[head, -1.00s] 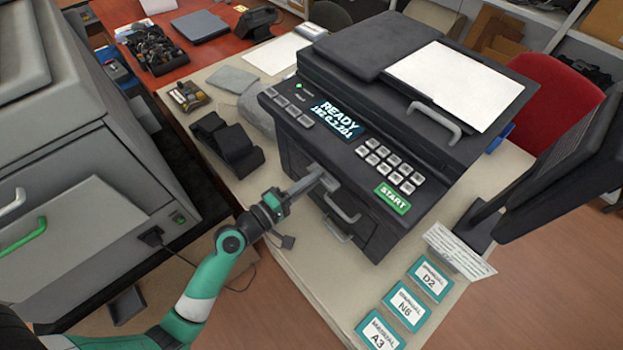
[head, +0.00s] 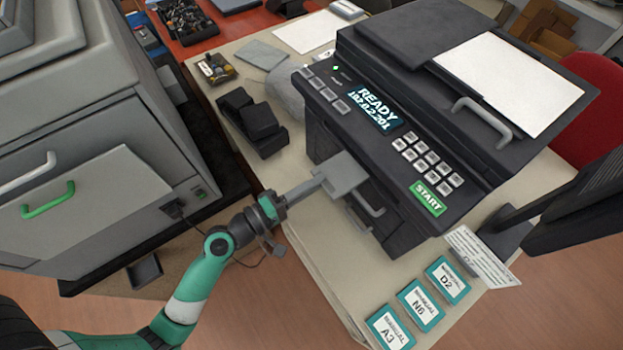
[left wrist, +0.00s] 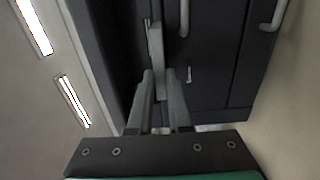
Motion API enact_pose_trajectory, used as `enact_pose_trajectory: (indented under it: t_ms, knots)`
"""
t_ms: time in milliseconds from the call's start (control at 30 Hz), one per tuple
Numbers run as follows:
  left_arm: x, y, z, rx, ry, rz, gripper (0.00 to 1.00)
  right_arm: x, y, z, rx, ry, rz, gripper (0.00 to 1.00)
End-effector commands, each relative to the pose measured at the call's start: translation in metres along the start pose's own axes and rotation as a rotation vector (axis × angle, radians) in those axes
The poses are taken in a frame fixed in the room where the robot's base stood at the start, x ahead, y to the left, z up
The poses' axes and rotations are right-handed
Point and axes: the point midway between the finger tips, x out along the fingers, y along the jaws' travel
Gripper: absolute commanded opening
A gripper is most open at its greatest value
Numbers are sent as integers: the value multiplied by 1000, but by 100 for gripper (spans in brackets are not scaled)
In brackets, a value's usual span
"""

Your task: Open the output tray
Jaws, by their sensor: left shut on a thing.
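My left gripper (head: 322,182) comes in from the left and is shut on this flap. In the left wrist view the flap (left wrist: 156,50) is seen edge-on, with its near end between the fingers of my left gripper (left wrist: 160,82). A grey bar handle (head: 366,200) is beside the flap on the printer front. My right gripper is out of view.
A dark monitor (head: 570,200) stands at the right. Labelled manual cards (head: 417,303) lie at the table's front edge, and black blocks (head: 252,122) lie left of the printer. A grey cabinet (head: 90,170) fills the left side.

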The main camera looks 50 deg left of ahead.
Motion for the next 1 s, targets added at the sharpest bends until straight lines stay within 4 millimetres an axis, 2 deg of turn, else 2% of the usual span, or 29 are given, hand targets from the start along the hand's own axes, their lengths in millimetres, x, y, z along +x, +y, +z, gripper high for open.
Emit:
enact_pose_trajectory:
  t_ms: [33,200,667,833,1000]
  knots:
    - [0,0,0,0,0,-1,21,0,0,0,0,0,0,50]
    - [0,0,0,0,0,-1,48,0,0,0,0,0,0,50]
    - [-2,-1,0,0,0,-1,48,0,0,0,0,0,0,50]
    - [-24,-2,-1,-2,3,-3,48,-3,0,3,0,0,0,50]
    - [-67,-3,-2,-3,9,-4,48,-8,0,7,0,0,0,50]
